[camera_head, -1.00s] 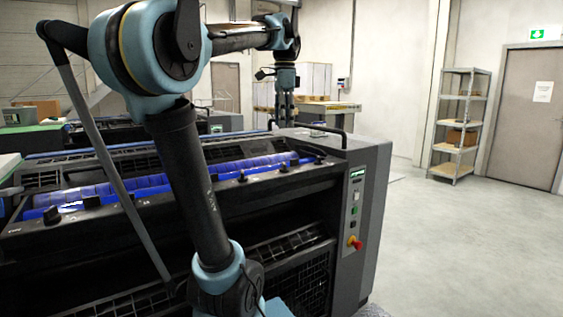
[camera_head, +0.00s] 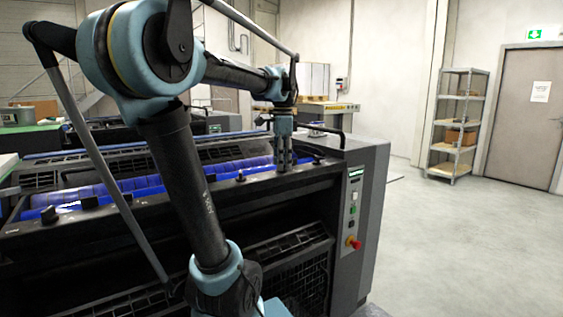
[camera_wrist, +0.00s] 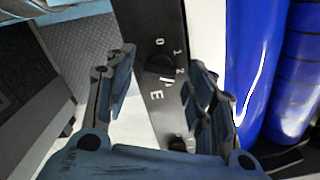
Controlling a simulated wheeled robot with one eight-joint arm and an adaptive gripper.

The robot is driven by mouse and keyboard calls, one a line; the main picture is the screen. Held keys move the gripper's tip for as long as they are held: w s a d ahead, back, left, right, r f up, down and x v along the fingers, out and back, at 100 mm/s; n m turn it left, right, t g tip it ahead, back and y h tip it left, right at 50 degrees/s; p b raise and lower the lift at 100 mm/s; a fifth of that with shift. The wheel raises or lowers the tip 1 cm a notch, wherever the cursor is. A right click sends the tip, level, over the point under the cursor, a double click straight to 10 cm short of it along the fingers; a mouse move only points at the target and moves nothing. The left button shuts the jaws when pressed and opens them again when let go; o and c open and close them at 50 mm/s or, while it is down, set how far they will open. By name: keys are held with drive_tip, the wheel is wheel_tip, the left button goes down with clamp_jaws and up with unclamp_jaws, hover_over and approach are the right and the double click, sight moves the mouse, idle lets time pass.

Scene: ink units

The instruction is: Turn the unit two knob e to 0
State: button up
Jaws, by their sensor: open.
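My gripper (camera_head: 283,157) hangs pointing down over the front rail of the ink unit, toward its right end. In the wrist view my gripper (camera_wrist: 163,82) is open, with one finger on each side of a dark strip. On that strip is a dark knob (camera_wrist: 158,66), between the white figures 0, 1 and 2 and the letter E. The knob lies between the fingers with nothing gripped. It is dark on dark, so its exact setting is hard to tell. In the head view my gripper hides the knob beneath it.
Other black knobs stand along the rail, one left of my gripper (camera_head: 240,176) and one right (camera_head: 318,158). Blue rollers (camera_head: 150,183) run behind the rail. A control panel with a red button (camera_head: 352,242) is on the unit's right end. Open floor lies to the right.

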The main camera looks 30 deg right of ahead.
drive_tip(key=c, duration=1.1)
drive_tip(key=shift+d, duration=0.1)
drive_tip(key=shift+n, duration=0.4)
drive_tip(key=n, duration=0.9)
drive_tip(key=shift+w, duration=0.1)
drive_tip(key=n, duration=0.5)
drive_tip(key=shift+n, duration=0.4)
drive_tip(key=n, duration=0.4)
